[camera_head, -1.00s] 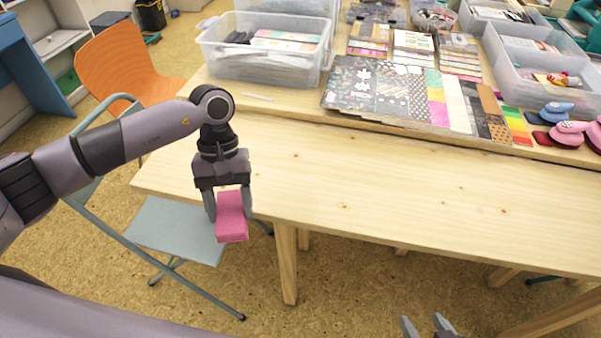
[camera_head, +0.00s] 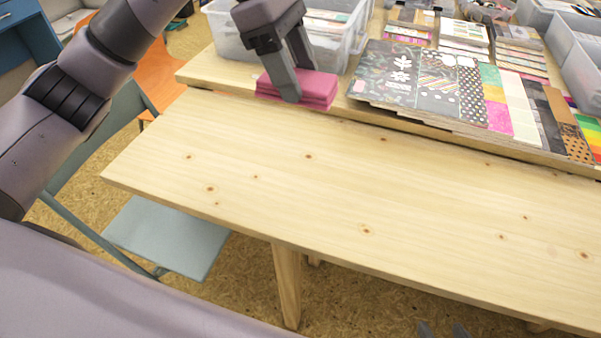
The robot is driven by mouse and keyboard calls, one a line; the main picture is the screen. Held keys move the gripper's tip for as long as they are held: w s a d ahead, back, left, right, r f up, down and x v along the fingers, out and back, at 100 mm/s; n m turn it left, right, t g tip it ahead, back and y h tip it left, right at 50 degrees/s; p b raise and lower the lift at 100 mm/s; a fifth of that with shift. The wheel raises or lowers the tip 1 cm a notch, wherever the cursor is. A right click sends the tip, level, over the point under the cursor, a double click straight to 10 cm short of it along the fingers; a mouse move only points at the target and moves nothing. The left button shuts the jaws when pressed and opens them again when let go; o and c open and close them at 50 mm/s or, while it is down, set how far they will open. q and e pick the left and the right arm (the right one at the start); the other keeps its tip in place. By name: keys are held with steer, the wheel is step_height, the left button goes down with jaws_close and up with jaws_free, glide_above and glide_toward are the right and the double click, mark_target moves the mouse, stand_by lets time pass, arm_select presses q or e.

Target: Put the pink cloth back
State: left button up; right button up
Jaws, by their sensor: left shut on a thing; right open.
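The pink cloth (camera_head: 318,90) is a folded, layered block at the near edge of the back table, in front of a clear plastic bin. My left gripper (camera_head: 296,88) is shut on it from above, and one finger covers part of its front. The cloth appears low at the tabletop; I cannot tell whether it touches it. My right gripper (camera_head: 442,330) shows only its fingertips at the bottom edge, open and empty, in front of the table.
The clear bin (camera_head: 226,36) stands just behind the cloth. Patterned paper sheets (camera_head: 415,80) lie to its right. The front wooden table (camera_head: 330,190) is bare. An orange chair (camera_head: 160,72) and a grey-blue folding chair (camera_head: 165,235) stand at the left.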

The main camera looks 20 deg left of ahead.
arm_select(q)
step_height(320, 180, down, 15)
steer(key=shift+f+b, duration=0.15)
steer(key=shift+b, duration=0.7)
steer(key=shift+f, duration=2)
steer(key=shift+b, duration=0.3)
steer(key=shift+f, duration=0.15)
steer(key=o, duration=0.9)
steer(key=shift+o, duration=0.2)
